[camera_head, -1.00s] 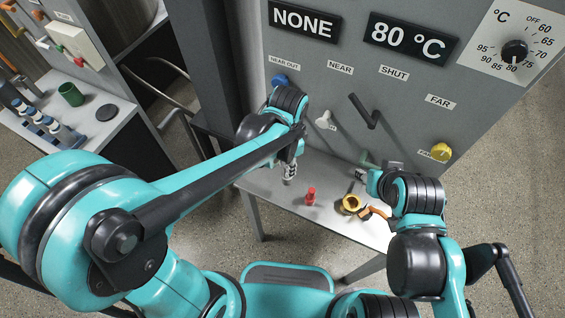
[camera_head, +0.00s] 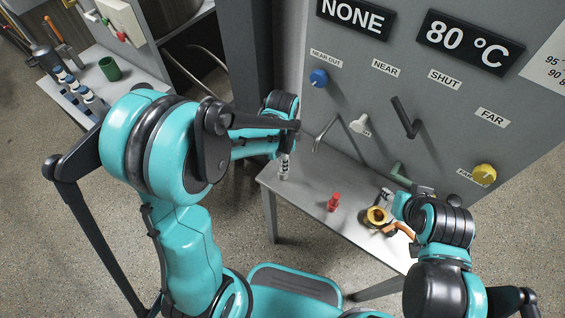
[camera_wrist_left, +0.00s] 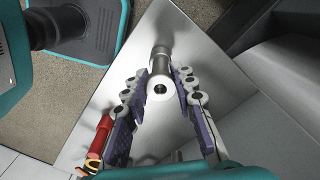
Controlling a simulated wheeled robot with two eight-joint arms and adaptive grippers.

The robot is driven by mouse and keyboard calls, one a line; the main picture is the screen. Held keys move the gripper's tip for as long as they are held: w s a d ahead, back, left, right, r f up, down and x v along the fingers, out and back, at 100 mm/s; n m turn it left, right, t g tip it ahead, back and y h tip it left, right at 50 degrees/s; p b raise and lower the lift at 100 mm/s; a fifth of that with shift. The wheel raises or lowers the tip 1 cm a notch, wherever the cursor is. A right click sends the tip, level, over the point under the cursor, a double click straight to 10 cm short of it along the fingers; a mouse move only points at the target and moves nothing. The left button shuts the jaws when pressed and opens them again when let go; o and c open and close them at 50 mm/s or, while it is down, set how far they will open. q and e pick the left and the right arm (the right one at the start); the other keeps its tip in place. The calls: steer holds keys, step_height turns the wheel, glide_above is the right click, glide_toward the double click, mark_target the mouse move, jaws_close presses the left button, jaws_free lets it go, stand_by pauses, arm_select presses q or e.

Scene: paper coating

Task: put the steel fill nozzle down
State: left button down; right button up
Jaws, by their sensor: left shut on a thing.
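The steel fill nozzle (camera_wrist_left: 160,72) is a short shiny cylinder with a dark hole in its near end. In the left wrist view it sits between the two padded fingers of my left gripper (camera_wrist_left: 161,92), which is shut on it. In the head view my left gripper (camera_head: 285,158) hangs at the far left corner of the grey table (camera_head: 305,193), with the nozzle (camera_head: 284,172) pointing down. I cannot tell whether it touches the tabletop. My right gripper (camera_head: 388,197) is near a yellow ring-shaped part; its fingers are partly hidden.
A red fitting (camera_head: 333,203) stands on the table right of the nozzle. The yellow part (camera_head: 377,217) with an orange handle (camera_head: 401,229) is farther right. The panel behind carries a blue knob (camera_head: 319,78) and a black lever (camera_head: 405,118). Tabletop between nozzle and red fitting is clear.

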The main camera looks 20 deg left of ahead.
arm_select(q)
steer(key=shift+f, duration=0.2)
steer(key=c, duration=1.2)
jaws_free()
